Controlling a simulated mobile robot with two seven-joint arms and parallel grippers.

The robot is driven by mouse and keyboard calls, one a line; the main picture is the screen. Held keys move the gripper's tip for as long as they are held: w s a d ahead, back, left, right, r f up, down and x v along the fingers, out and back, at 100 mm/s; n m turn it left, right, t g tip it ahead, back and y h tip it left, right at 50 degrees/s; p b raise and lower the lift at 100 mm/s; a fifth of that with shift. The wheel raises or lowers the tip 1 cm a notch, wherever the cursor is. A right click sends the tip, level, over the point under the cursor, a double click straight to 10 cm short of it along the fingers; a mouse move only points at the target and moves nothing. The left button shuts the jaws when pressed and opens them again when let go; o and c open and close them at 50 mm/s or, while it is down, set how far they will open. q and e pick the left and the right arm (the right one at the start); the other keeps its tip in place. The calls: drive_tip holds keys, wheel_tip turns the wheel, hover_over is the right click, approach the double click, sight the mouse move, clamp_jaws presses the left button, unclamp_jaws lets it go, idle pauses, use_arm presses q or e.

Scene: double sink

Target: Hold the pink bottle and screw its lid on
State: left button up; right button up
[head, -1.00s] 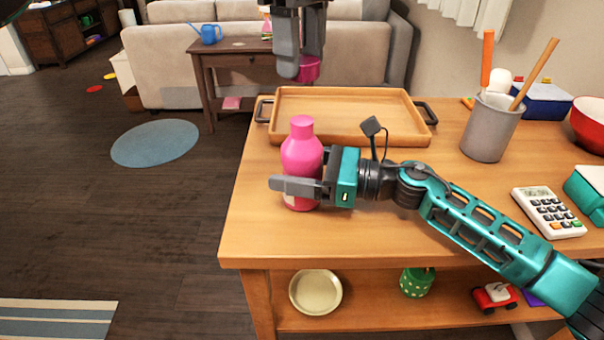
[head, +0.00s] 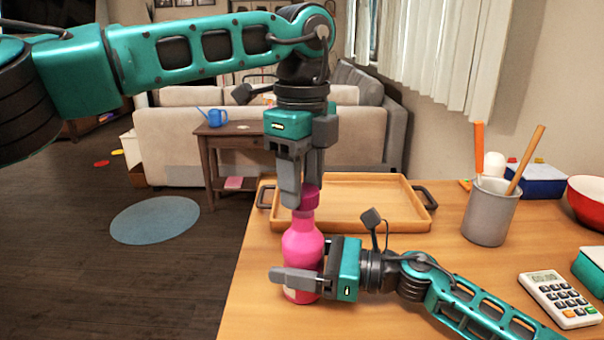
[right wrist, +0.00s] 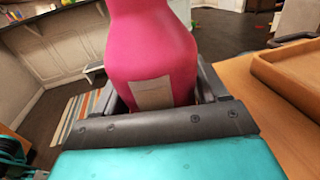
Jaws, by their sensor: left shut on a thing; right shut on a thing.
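The pink bottle (head: 302,243) stands upright at the near left part of the wooden table. My right gripper (head: 298,278) is shut around its lower body, and the right wrist view shows the bottle (right wrist: 152,50) between the fingers, with a pale label. My left gripper (head: 302,198) points down from above and is shut on the darker magenta lid (head: 310,197). The lid is right at the top of the bottle's neck, partly covered by the left fingers. I cannot tell whether it touches the neck or sits slightly off it.
A wooden tray (head: 365,182) with dark handles lies just behind the bottle. A grey cup (head: 490,213) with utensils, a calculator (head: 560,299) and a red bowl (head: 590,197) are on the right. The table's left edge is close to the bottle.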

idle(0.4)
use_arm(q)
drive_tip(key=shift+f, duration=0.9)
drive_tip(key=shift+f, duration=0.55)
